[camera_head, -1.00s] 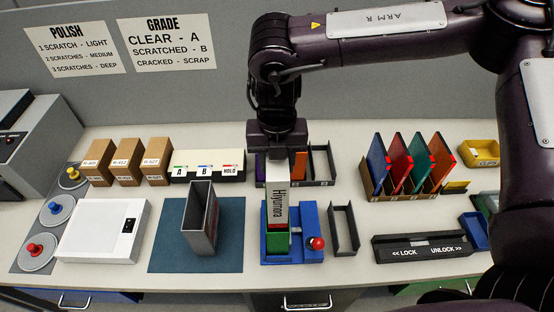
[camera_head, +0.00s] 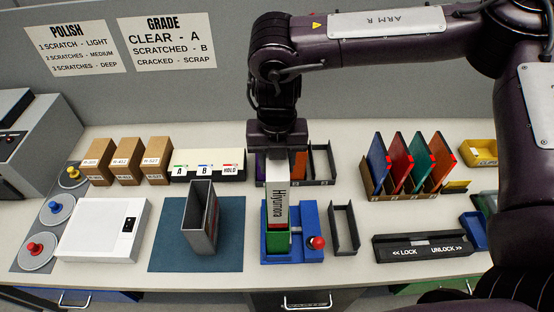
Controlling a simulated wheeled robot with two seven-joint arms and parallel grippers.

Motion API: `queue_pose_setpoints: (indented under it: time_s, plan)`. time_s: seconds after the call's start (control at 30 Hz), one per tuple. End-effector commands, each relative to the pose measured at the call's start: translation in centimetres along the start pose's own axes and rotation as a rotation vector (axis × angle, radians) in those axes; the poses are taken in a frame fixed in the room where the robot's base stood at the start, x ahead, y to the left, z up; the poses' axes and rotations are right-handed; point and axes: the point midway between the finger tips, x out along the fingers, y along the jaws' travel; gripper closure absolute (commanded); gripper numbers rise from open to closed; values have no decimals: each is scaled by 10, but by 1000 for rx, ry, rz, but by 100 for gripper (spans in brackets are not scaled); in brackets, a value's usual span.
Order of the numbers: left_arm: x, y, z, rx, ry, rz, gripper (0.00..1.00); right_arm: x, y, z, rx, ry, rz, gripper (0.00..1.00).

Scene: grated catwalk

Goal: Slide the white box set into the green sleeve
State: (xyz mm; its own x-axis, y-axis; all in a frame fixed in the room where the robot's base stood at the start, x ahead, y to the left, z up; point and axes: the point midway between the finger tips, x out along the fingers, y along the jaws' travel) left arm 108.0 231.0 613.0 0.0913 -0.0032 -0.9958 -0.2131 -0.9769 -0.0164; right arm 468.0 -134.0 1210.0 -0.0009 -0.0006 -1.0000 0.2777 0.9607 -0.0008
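The white box set (camera_head: 276,203), with dark lettering down its face and a red band near its lower end, stands upright above the green sleeve (camera_head: 278,241). Its lower end is at the sleeve's opening; how far inside it sits is hard to tell. The sleeve rests in a blue fixture (camera_head: 304,254) with a red knob (camera_head: 317,242). My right gripper (camera_head: 277,151) comes down from above onto the top of the white box set and appears shut on it; its fingertips are partly hidden. My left gripper is not in view.
An open grey case (camera_head: 200,232) stands on a blue mat (camera_head: 166,238) to the left. A narrow dark tray (camera_head: 344,229) is close right of the fixture. A lock slider (camera_head: 424,247) and a rack of coloured sleeves (camera_head: 372,187) are farther right. A dark divided bin (camera_head: 322,163) is behind.

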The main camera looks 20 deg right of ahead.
Motion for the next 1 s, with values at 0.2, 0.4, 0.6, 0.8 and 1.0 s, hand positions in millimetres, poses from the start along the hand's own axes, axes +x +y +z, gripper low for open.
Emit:
queue_pose_setpoints:
  time_s: [0.2,0.4,0.6,0.8,1.0]
  plan:
    - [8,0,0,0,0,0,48,10,0,0,1,0,1,100]
    - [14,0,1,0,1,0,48,18,0,0,1,-1,1,100]
    - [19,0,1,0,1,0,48,26,0,0,1,-1,1,100]
    - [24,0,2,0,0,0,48,34,0,0,1,0,1,100]
    - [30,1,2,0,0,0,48,42,0,0,1,0,1,100]
